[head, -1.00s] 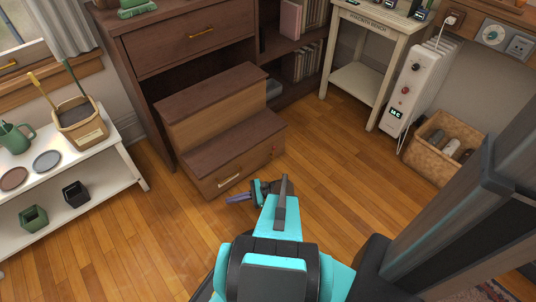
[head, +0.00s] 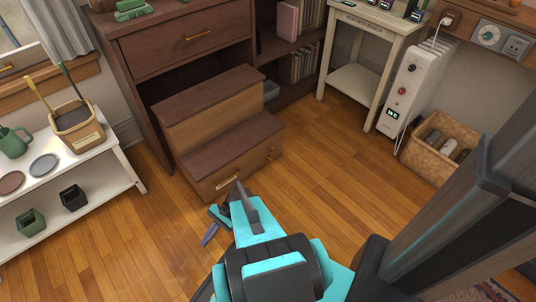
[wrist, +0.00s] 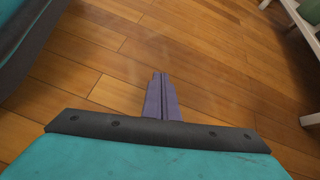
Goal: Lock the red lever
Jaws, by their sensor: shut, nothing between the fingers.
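A small red part (head: 270,153) shows at the right end of the front of the wooden step box (head: 225,180); it may be the red lever, but it is too small to tell its shape or position. My gripper (head: 208,238) is in front of the box, lower left of the red part and apart from it. In the wrist view its purple fingers (wrist: 160,96) are together over bare floor, with nothing between them. The wrist view does not show the red part.
A white shelf (head: 120,170) with pots stands at the left. A dark wooden cabinet (head: 185,55) rises behind the step box. A white heater (head: 402,90) and a wicker basket (head: 425,168) stand at the right. The floor (head: 330,175) between is clear.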

